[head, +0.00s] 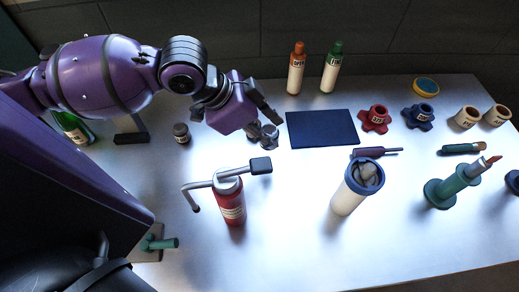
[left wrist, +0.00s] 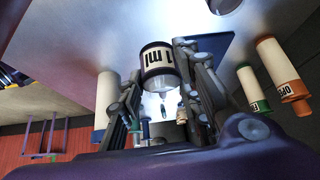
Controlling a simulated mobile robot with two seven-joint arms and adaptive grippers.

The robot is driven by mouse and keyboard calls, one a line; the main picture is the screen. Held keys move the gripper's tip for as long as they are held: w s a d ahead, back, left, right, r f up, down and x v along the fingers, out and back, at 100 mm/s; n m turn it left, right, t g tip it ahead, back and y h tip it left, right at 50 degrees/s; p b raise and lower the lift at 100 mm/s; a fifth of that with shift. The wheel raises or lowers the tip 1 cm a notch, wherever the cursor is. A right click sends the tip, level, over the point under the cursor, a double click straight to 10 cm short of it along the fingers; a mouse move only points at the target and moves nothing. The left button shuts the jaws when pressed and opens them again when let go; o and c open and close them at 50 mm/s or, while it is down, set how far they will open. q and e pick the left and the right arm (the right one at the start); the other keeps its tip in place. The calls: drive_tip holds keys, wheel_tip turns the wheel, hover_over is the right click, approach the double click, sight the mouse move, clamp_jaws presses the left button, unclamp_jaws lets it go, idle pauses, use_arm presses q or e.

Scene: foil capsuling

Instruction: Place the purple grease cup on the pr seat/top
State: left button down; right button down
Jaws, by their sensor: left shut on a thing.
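My left gripper (head: 266,126) reaches in from the left and hangs over the table, just left of the dark blue mat. In the left wrist view its fingers are shut on a small cup (left wrist: 158,62) with a white label and dark purple rims, which I take for the purple grease cup. The label shows marks like "1 ml". In the head view the cup is mostly hidden by the gripper. I cannot tell which thing is the pr seat. My right gripper is not in view.
A red bottle (head: 232,205) with a grey handle stands in front of my gripper. A white canister with a blue rim (head: 349,200) stands to its right. An orange-capped bottle (head: 296,75) and a green-capped bottle (head: 331,75) stand behind the mat (head: 321,128). A dark jar (head: 181,132) is left.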

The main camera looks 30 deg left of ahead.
use_arm(q)
wheel_tip(320, 180, down, 8)
drive_tip(key=shift+s+a+f+b, duration=0.1)
drive_tip(key=shift+f+b, duration=0.15)
drive_tip(key=shift+b, duration=0.1)
drive_tip(key=c, duration=1.3)
unclamp_jaws()
drive_tip(key=shift+f, duration=0.1)
drive_tip(key=shift+o, duration=0.2)
